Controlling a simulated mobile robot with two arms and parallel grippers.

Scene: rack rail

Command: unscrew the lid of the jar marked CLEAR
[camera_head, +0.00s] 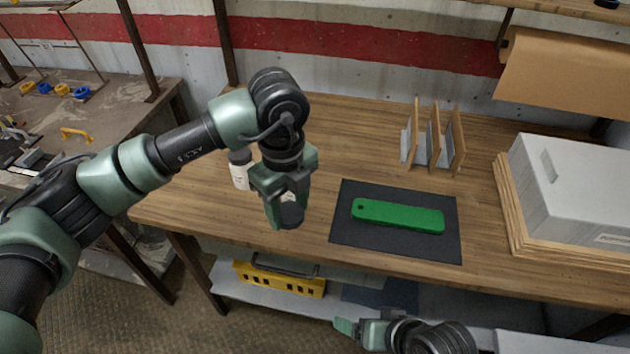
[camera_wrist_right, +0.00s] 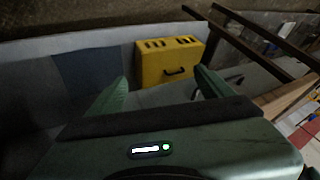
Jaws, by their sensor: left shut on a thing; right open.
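My left gripper (camera_head: 286,203) points down over the left part of the wooden bench and is shut on a dark, rounded jar (camera_head: 291,214). A small pale label patch shows between its fingers; I cannot read it, and most of this jar is hidden. A second jar (camera_head: 240,174), with a white label and a dark top, stands behind and left of it, partly covered by my arm. Its marking is too small to read. My right gripper (camera_head: 347,326) is open and empty, low in front of the bench; its spread fingers also show in the right wrist view (camera_wrist_right: 162,88).
A green bar (camera_head: 398,215) lies on a dark mat (camera_head: 347,245) right of the left gripper. A wooden rack (camera_head: 434,140) and a grey box (camera_head: 575,190) stand farther right. A yellow crate (camera_head: 282,279) sits on the shelf below.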

